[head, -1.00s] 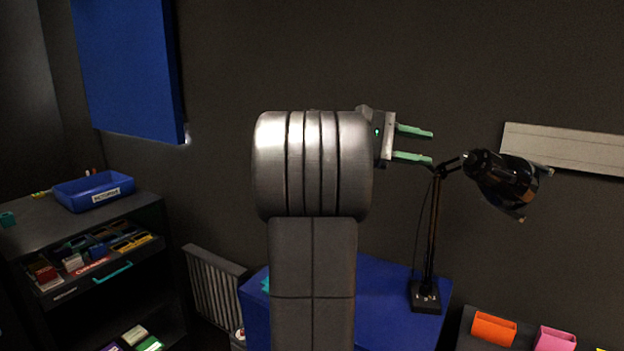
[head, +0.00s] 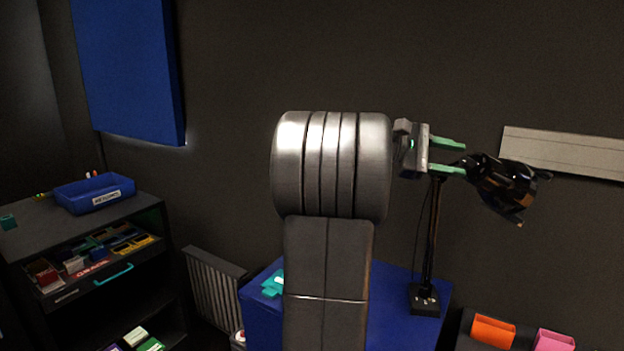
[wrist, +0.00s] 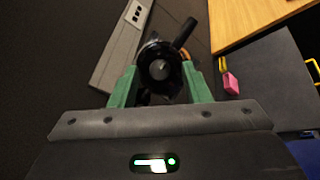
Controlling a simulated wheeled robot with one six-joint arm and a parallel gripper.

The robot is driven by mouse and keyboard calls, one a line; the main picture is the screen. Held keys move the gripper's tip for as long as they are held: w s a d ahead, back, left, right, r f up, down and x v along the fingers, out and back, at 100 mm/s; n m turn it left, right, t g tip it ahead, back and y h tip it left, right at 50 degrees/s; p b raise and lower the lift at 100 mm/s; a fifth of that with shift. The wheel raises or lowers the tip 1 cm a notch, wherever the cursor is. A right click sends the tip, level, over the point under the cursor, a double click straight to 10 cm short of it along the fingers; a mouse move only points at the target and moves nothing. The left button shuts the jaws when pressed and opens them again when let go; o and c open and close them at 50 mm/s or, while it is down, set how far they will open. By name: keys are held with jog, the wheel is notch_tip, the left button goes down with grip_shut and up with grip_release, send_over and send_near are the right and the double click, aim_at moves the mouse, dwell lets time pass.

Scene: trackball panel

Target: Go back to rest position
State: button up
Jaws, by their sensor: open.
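My gripper (head: 448,157) is raised in front of the dark wall in the head view, its two green fingers pointing right. The fingers are apart with nothing held between them. In the wrist view my gripper (wrist: 160,88) shows both green fingers spread, with the black desk lamp's head (wrist: 160,62) beyond them. In the head view the lamp's head (head: 500,182) appears just right of the fingertips; whether they touch is unclear. My own arm fills the middle of the head view and hides part of the blue table.
The lamp stands on a blue table (head: 390,325). A dark shelf unit (head: 150,215) with a blue bin (head: 92,193) is at left. Orange (head: 492,331) and pink (head: 554,341) holders sit at lower right. A grey wall strip (head: 575,155) is at right.

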jog(key=shift+s+d+f+n+h, duration=0.1)
jog(key=shift+d+n+h, duration=0.2)
jog(key=shift+d+n, duration=0.2)
jog(key=n+t, duration=0.1)
jog(key=n, duration=0.2)
jog(key=shift+s+a+t+h, duration=0.15)
jog(key=shift+t+h, duration=0.15)
jog(key=shift+t, duration=0.1)
jog(key=n+t+p, duration=0.1)
jog(key=n, duration=0.2)
jog(key=shift+t, duration=0.3)
jog(key=n+t+p, duration=0.1)
jog(key=n+p, duration=0.1)
jog(key=n+t+p, duration=0.1)
jog(key=n, duration=0.2)
jog(key=n+t+p, duration=0.1)
jog(key=n+p, duration=0.1)
jog(key=n, duration=0.1)
jog(key=shift+s+t+p, duration=0.25)
jog(key=shift+t+p, duration=0.1)
jog(key=shift+t, duration=0.05)
jog(key=shift+a+n+t, duration=0.2)
jog(key=shift+n+t, duration=0.1)
jog(key=shift+n, duration=0.1)
jog(key=b+v, duration=0.2)
jog(key=v, duration=0.6)
jog(key=shift+a, duration=0.1)
jog(key=shift+s, duration=0.1)
